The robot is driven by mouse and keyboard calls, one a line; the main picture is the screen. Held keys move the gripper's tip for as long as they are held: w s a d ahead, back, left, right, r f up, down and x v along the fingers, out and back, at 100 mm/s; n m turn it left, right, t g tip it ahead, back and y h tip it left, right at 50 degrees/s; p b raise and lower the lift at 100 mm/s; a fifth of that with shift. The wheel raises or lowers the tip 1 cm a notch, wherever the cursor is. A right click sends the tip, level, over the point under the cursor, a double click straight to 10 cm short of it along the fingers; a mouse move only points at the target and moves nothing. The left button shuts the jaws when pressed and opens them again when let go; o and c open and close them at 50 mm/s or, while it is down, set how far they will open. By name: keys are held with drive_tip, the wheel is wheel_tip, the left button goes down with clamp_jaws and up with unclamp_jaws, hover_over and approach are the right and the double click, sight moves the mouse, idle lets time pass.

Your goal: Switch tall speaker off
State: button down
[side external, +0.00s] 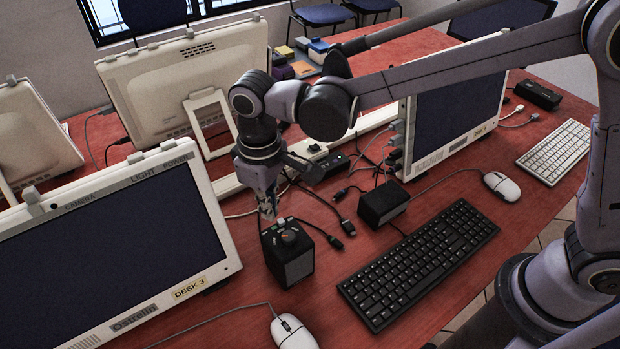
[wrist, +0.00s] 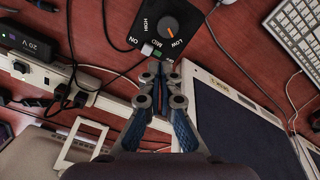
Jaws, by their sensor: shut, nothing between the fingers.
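The tall speaker (side external: 290,262) is a black upright box on the red desk in the side view. Its top (wrist: 160,30) in the wrist view has a round knob with an orange mark, LOW, MID and HIGH labels, and a small green and white switch (wrist: 148,49) beside the word ON. My gripper (side external: 267,210) is shut and empty, pointing down just above the rear left edge of the speaker's top. In the wrist view my closed fingertips (wrist: 158,68) are close to the switch; I cannot tell whether they touch it.
A shorter black speaker (side external: 383,203) stands to the right. A black keyboard (side external: 418,262), a white mouse (side external: 292,332) and a DESK 3 monitor (side external: 115,250) surround the spot. Loose cables and a power strip (wrist: 32,70) lie behind the speaker.

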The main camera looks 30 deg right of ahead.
drive_tip(key=shift+d+r, duration=0.1)
drive_tip(key=shift+r, duration=1.4)
drive_tip(key=s+d+r+m+t+y, duration=0.1)
drive_tip(key=d+r+t, duration=0.15)
drive_tip(key=d, duration=0.55)
drive_tip(key=s+d+r+m+t, duration=0.1)
drive_tip(key=d+r+m, duration=0.15)
drive_tip(key=d, duration=0.55)
drive_tip(key=s+d+m+t, duration=0.1)
drive_tip(key=s+d+t, duration=0.1)
drive_tip(key=d, duration=0.5)
drive_tip(key=s+d+f+m+t+h, duration=0.1)
drive_tip(key=s+d, duration=0.4)
drive_tip(key=d, duration=0.1)
drive_tip(key=shift+s+d+f+t, duration=0.15)
drive_tip(key=shift+d+f+t, duration=0.15)
drive_tip(key=shift+d+t, duration=0.05)
drive_tip(key=shift+m, duration=0.25)
